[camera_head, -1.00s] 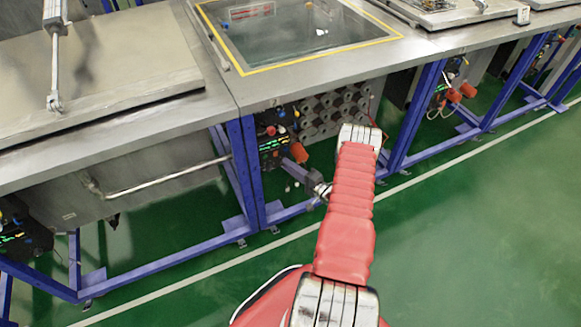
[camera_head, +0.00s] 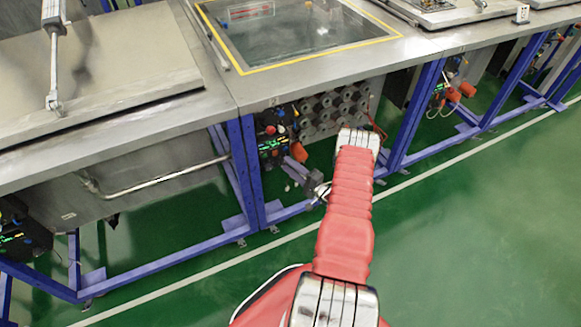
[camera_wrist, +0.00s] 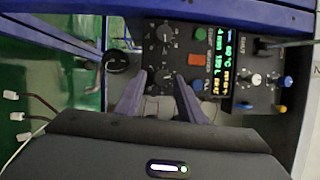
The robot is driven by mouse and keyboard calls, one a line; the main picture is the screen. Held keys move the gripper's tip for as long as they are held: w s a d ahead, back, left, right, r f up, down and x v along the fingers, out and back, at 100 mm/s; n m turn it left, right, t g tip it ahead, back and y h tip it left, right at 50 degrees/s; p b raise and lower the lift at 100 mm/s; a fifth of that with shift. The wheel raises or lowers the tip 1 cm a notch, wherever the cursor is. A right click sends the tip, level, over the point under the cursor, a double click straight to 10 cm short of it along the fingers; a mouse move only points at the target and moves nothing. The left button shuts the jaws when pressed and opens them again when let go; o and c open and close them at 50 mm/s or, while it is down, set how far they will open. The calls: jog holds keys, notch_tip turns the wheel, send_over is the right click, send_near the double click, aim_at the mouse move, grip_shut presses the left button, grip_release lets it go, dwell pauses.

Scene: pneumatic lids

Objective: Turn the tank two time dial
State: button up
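A dark control panel (camera_wrist: 200,90) fills the upper right of the wrist view. It carries two black dials with white scale marks, an upper dial (camera_wrist: 165,33) and a lower dial (camera_wrist: 164,76). I cannot read which is the tank two time dial. My gripper (camera_wrist: 160,76) is open, its two purple fingers on either side of the lower dial. I cannot tell whether they touch it. In the head view, my gripper (camera_head: 291,164) is close to the panel (camera_head: 271,140) under the middle tank, and the dials are too small to make out.
A green button (camera_wrist: 200,33), an orange-red button (camera_wrist: 196,59) and a lit display (camera_wrist: 224,65) sit right of the dials. Blue frame legs (camera_head: 243,170) stand beside the panel. The steel tank top (camera_head: 330,60) overhangs it. Green floor is clear at right.

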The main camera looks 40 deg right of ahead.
jog(key=shift+o, duration=0.4)
jog(key=s+d+f, duration=0.1)
jog(key=s, duration=1.2)
jog(key=shift+s, duration=0.35)
jog(key=shift+d, duration=0.1)
